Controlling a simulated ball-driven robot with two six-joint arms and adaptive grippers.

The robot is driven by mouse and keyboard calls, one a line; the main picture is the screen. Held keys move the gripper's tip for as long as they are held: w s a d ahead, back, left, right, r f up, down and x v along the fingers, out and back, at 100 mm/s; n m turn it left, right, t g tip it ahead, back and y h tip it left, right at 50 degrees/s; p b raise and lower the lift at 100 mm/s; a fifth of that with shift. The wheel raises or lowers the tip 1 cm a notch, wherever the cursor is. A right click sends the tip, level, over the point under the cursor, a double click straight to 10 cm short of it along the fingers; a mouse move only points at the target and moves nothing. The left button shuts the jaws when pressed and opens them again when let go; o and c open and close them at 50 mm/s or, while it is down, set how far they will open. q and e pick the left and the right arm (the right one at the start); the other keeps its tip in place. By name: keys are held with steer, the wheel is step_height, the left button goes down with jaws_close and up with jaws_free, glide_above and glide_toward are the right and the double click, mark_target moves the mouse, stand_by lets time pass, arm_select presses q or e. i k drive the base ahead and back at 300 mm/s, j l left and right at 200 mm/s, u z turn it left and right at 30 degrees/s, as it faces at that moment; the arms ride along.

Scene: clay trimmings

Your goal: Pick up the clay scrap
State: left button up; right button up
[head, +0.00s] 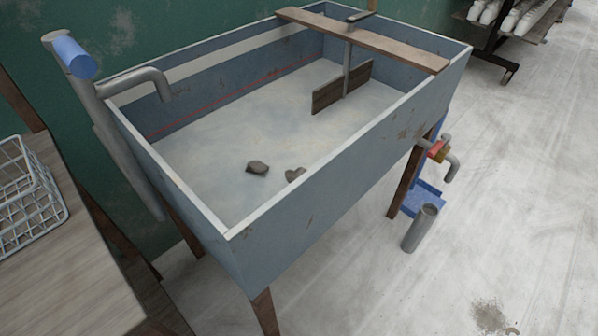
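Two small grey-brown lumps that look like clay scraps lie in the blue-grey trough (330,187), toward its near end. One clay scrap (258,168) lies on the pale trough floor in plain view. The other clay scrap (293,174) lies to its right, close to the near long wall, which hides its lower part. Neither of my grippers shows in the head view.
A wooden plank (375,43) spans the trough's far end, with a paddle board (341,88) hanging below. A grey pipe (140,80) bends over the left wall. A wire basket (30,200) sits on a wooden table at left.

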mark_target(290, 176)
steer(key=i+l+u, duration=0.1)
steer(key=i+l, duration=0.25)
steer(key=l, duration=0.3)
steer(key=i+l+u, duration=0.15)
steer(key=l, duration=0.2)
steer(key=i+l+u, duration=0.1)
steer(key=i+l, duration=0.3)
steer(key=l, duration=0.3)
steer(key=u, duration=0.05)
